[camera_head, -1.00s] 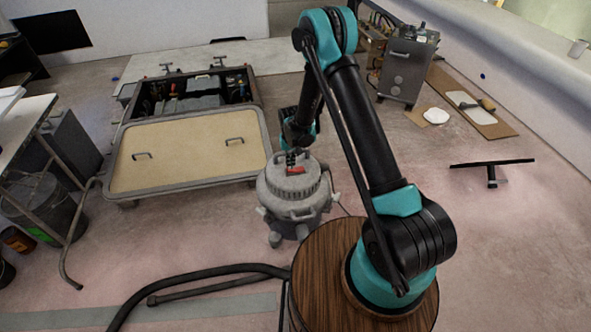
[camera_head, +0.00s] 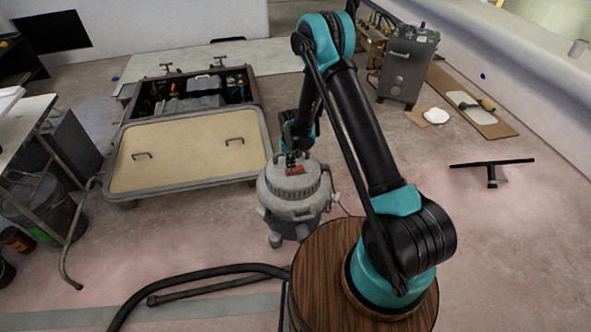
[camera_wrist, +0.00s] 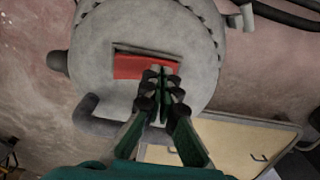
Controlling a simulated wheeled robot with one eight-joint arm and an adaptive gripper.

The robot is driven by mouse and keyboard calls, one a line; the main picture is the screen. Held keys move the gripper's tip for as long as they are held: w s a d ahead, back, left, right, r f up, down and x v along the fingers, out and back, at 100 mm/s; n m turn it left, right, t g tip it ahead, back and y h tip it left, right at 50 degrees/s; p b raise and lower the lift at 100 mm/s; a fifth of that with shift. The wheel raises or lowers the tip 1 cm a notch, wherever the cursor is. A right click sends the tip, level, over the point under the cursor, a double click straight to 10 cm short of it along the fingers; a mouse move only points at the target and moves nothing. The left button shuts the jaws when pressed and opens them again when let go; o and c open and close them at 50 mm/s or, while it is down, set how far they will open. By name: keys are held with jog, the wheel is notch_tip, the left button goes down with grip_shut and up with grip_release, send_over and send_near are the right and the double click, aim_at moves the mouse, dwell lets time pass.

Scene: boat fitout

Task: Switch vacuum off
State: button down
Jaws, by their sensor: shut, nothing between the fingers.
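The vacuum (camera_head: 290,200) is a grey canister on casters, standing on the floor in front of my base. A red rocker switch (camera_wrist: 140,67) sits in a recess on its lid, and it also shows in the head view (camera_head: 296,170). My gripper (camera_wrist: 163,72) is shut and empty, with its fingertips over the near right part of the switch. The fingers hide that part, and I cannot tell whether they touch it. In the head view my gripper (camera_head: 291,163) is just above the vacuum's lid.
A large toolbox (camera_head: 190,150) with a tan lid panel lies left of the vacuum. A black hose (camera_head: 200,273) runs over the floor in front. A grey cabinet (camera_head: 408,68) stands at the back right. Floor to the right is mostly clear.

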jog(key=shift+r, duration=0.1)
notch_tip(320, 180, up, 7)
dwell(0.8)
dwell(0.4)
jog(key=s+d+r+m+t, duration=0.1)
jog(key=s+d+r, duration=0.3)
jog(key=d+r, duration=0.45)
jog(key=s+d+r+m+t, duration=0.1)
jog(key=s+d+r, duration=0.5)
jog(key=r, duration=0.4)
jog(key=s+d+r+t, duration=0.1)
jog(key=s+d, duration=0.4)
jog(key=s, duration=0.3)
jog(key=s+d+r+m+t, duration=0.1)
jog(key=s+d+r, duration=0.1)
jog(key=s+d, duration=0.4)
jog(key=s, duration=0.3)
jog(key=shift+s+d, duration=0.15)
jog(key=shift+d, duration=0.1)
